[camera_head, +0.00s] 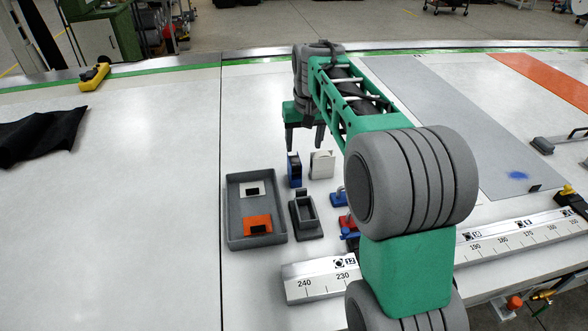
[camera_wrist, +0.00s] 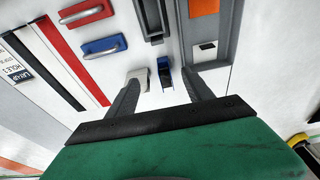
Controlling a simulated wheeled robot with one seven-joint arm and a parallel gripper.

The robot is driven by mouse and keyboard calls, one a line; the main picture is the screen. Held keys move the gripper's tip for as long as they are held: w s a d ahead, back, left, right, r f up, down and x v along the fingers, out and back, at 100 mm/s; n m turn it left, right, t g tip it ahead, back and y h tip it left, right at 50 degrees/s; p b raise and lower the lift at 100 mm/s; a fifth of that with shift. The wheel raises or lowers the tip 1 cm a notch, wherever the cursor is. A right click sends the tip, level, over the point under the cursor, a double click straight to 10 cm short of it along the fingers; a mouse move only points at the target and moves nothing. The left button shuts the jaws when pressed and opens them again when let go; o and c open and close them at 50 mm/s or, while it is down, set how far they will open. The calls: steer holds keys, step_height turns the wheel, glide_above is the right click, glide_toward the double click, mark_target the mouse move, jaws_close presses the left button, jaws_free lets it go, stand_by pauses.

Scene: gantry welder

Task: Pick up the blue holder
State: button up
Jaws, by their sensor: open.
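The blue holder (camera_head: 294,171) stands upright on the white table, just right of the grey tray. It also shows in the wrist view (camera_wrist: 164,72), between the two fingers of my gripper. A white holder (camera_head: 322,164) stands just to its right in the head view; in the wrist view the white holder (camera_wrist: 138,78) is beside the left finger. My gripper (camera_head: 305,143) is open and empty, with its fingers pointing down above the two holders. I cannot tell from these views how far the fingertips are above the blue holder.
The grey tray (camera_head: 234,233) holds a white and an orange piece. A small dark grey box (camera_head: 306,216) stands beside it. Blue (camera_wrist: 103,47) and red (camera_wrist: 80,13) handled pieces lie nearby. A ruler bar (camera_head: 320,280) runs along the front. The table's left part is mostly clear.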

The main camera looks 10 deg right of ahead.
steer(key=g, duration=0.1)
glide_above(294, 166)
steer(key=w+d, duration=0.1)
steer(key=w, duration=0.1)
step_height(294, 166, down, 9)
steer(key=shift+d+f, duration=0.1)
steer(key=shift+f, duration=0.1)
steer(key=f+p, duration=0.1)
steer(key=f, duration=0.2)
steer(key=w+f+p, duration=0.1)
steer(key=f, duration=0.3)
steer(key=w+f+p, duration=0.1)
steer(key=f, duration=0.3)
steer(key=shift+w, duration=0.2)
jaws_close()
steer(key=shift+r, duration=0.1)
